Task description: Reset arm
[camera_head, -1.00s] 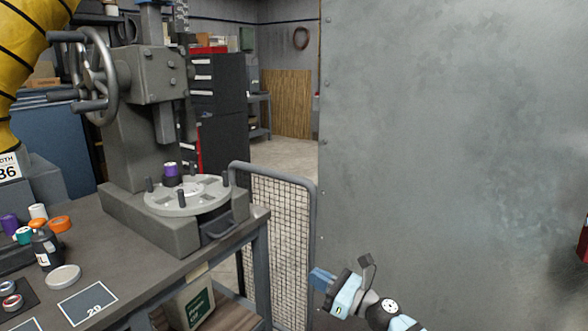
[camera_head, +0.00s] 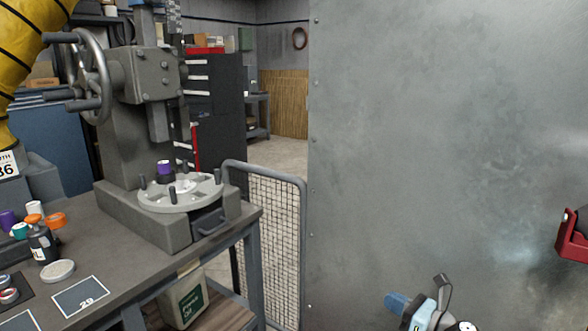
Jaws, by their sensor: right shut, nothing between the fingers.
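My right gripper (camera_head: 397,302) is low in the head view, right of centre, in front of the grey metal wall panel. Its blue fingers are together with nothing between them. It is apart from the workbench (camera_head: 115,262) and the wire mesh guard. The lower part of my right arm is cut off by the bottom edge of the picture. My left gripper does not show.
Bottles and tape rolls lie at the left. A mesh guard (camera_head: 268,235) and a large metal panel (camera_head: 440,130) stand at the right.

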